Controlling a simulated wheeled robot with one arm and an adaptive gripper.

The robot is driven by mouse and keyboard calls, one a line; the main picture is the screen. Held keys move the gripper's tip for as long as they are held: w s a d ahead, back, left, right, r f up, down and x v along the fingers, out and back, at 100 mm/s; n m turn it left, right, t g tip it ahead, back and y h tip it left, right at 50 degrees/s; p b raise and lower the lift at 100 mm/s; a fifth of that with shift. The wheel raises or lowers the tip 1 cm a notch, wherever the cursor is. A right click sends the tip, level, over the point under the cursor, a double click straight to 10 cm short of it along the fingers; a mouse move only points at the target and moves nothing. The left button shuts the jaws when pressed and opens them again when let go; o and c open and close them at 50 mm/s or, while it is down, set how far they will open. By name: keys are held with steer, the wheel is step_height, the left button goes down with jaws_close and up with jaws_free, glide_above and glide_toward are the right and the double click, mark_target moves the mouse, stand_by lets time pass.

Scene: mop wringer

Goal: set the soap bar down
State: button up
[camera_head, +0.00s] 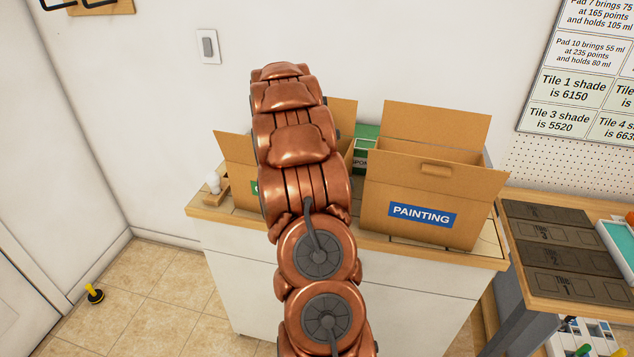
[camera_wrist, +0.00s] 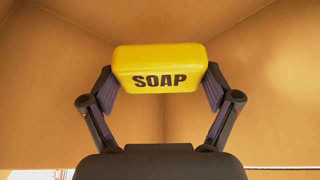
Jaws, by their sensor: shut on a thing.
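The soap bar (camera_wrist: 160,70) is a yellow block with SOAP printed on it in black. In the wrist view my gripper (camera_wrist: 161,85) is shut on it, with one finger pad against each end. Brown cardboard walls (camera_wrist: 265,75) surround the bar and fingers on several sides, so the bar appears to be in or at the mouth of a box. In the head view my copper-coloured arm hides the gripper and the bar. Whether the bar touches the box floor cannot be told.
An open cardboard box labelled PAINTING (camera_head: 422,214) stands on the cabinet (camera_head: 340,232), right of my arm. Another open box (camera_head: 235,160) is partly hidden behind my arm. A green box (camera_head: 366,150) stands between them. Dark numbered tiles (camera_head: 565,255) lie on the right-hand table.

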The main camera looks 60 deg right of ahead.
step_height(320, 180, down, 5)
steer(key=shift+f+p, duration=0.15)
steer(key=shift+p, duration=0.7)
steer(key=shift+f+b, duration=0.2)
steer(key=shift+b, duration=0.1)
steer(key=o, duration=1.1)
steer(key=shift+r, duration=0.1)
